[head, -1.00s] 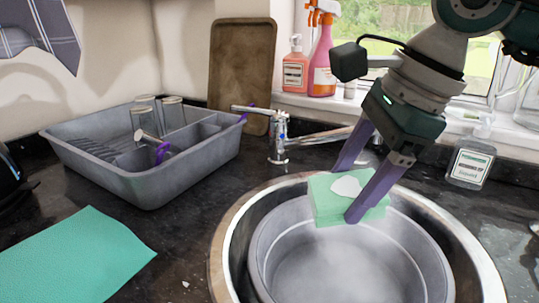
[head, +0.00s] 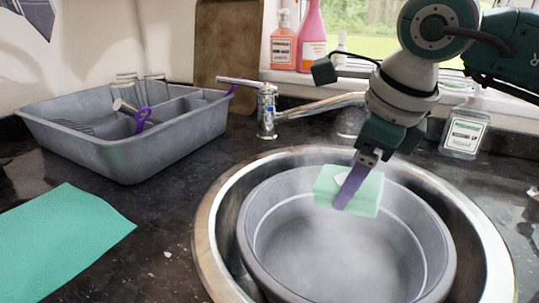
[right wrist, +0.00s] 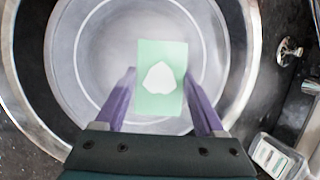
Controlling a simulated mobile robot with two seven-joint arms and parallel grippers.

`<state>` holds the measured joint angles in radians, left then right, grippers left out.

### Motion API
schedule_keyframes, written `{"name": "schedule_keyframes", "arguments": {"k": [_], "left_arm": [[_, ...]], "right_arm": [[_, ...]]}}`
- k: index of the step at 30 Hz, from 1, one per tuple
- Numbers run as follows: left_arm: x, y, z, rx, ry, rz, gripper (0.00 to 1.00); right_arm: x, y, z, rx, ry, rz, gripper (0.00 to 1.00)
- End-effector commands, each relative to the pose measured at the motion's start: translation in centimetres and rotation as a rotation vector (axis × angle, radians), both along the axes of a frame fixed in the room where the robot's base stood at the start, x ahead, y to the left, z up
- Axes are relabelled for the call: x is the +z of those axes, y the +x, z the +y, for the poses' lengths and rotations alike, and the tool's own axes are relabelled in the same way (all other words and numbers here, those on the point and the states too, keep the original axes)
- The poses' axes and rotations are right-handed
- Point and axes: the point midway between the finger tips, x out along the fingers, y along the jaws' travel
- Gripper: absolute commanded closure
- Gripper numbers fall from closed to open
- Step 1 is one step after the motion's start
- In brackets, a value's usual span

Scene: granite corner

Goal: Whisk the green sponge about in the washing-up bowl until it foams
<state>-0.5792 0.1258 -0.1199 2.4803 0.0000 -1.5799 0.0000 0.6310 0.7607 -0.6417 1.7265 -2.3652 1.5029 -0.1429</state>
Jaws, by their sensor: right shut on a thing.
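The green sponge (head: 366,196) with a white patch on it is gripped in my right gripper (head: 352,190), over the far inner side of the grey washing-up bowl (head: 249,258). In the right wrist view, the sponge (right wrist: 148,105) lies between the two purple fingers of my right gripper (right wrist: 160,95), with the bowl (right wrist: 88,60) behind it. The bowl sits inside the round steel sink (head: 208,235). Its inside looks hazy, and I cannot make out foam. My left gripper is not in view.
A chrome tap (head: 267,108) stands behind the sink. A grey dish rack (head: 165,148) with glasses and a purple-handled brush is at left. A green cloth (head: 65,245) lies front left. A clear labelled bottle (head: 464,132) stands right of my arm; spray bottles line the sill.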

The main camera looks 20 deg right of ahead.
Motion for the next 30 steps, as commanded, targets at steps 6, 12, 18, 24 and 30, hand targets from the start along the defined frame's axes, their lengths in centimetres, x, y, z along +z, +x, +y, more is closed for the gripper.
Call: {"name": "schedule_keyframes", "arguments": {"k": [6, 12, 18, 24, 30], "left_arm": [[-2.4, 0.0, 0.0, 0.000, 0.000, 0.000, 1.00], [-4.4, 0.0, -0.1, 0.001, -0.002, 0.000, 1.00], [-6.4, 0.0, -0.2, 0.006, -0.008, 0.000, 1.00], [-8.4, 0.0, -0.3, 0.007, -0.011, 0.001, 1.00], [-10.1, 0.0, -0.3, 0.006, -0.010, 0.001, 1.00]], "right_arm": [[-3.0, 0.0, 0.0, 0.000, -0.001, 0.001, 0.73], [-5.2, 0.0, 0.0, 0.001, -0.001, 0.001, 0.73], [-7.4, 0.0, 0.0, 0.001, 0.000, 0.000, 0.73], [-9.6, 0.0, 0.0, 0.001, 0.000, 0.001, 0.73], [-11.6, 0.0, 0.0, 0.001, 0.000, 0.000, 0.73]]}}
